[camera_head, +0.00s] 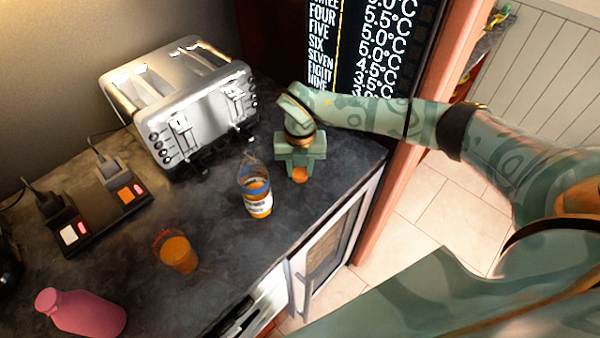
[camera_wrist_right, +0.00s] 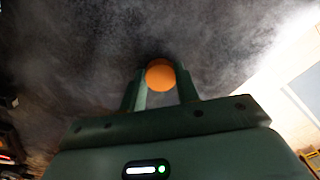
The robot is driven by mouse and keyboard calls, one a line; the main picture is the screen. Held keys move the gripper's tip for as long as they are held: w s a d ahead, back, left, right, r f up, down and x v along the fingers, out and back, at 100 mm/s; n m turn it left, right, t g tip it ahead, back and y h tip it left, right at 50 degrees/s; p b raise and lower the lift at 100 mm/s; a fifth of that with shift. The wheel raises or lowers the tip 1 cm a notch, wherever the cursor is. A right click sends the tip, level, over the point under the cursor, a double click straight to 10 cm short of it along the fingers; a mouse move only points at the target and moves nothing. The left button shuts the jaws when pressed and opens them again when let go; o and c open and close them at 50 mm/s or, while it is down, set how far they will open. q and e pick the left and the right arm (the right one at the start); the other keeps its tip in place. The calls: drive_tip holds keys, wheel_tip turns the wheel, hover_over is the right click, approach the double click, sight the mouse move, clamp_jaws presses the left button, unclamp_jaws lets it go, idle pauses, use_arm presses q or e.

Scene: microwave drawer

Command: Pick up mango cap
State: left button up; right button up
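The mango cap (camera_head: 299,174), a small round orange cap, is at the fingertips of my right gripper (camera_head: 299,172), over the dark counter beside the bottle. In the right wrist view the cap (camera_wrist_right: 160,75) fills the gap between the two fingertips of the gripper (camera_wrist_right: 161,80), with one finger on each side, and the gripper looks shut on it. I cannot tell whether the cap touches the counter. A clear bottle (camera_head: 257,198) with orange contents and a white label stands just left of the gripper. My left gripper is not in view.
A metal toaster (camera_head: 185,100) stands behind. A glass of orange drink (camera_head: 178,254), a pink bottle (camera_head: 85,312) and a power strip (camera_head: 100,215) with plugs are on the left of the counter (camera_head: 220,235). A white-framed door (camera_head: 325,250) is below the front edge.

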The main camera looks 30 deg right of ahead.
drive_tip(key=shift+c, duration=0.2)
drive_tip(key=shift+r, duration=0.25)
wheel_tip(320, 180, up, 2)
drive_tip(key=shift+w+r+p, duration=0.1)
drive_tip(key=shift+r+p, duration=0.05)
drive_tip(key=shift+p, duration=0.15)
drive_tip(key=s+a+r+p, duration=0.1)
drive_tip(key=s+a+r, duration=0.1)
drive_tip(key=s+r, duration=0.8)
drive_tip(key=s, duration=0.4)
drive_tip(key=shift+o, duration=1.3)
drive_tip(key=shift+a+r, duration=0.1)
drive_tip(key=shift+c, duration=0.4)
